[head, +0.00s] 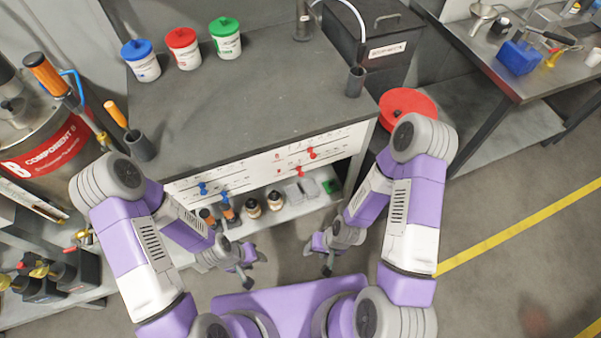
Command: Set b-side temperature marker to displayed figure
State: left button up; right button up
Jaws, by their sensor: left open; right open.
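A white panel (265,166) with printed scales runs along the front of the grey workbench. Two red markers sit on its right half, an upper one (311,153) and a lower one (299,170). Two blue markers sit on its left half, an upper one (203,188) and a lower one (226,198). The side letters and scale numbers are too small to read, and I see no legible temperature figure. My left gripper (250,270) is open and empty, below and in front of the panel. My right gripper (320,260) is open and empty, below the red markers, apart from the panel.
The workbench top (260,100) holds blue (141,64), red (183,52) and green (226,42) lidded tubs. A Component B drum (45,150) stands at left. A shelf (290,207) under the panel holds several small bottles. A red round lid (405,104) is at right.

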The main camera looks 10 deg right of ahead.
aim_at(302, 174)
jog(key=k, duration=1.1)
jog(key=u, duration=0.8)
jog(key=i, duration=1.1)
jog(key=z, duration=0.55)
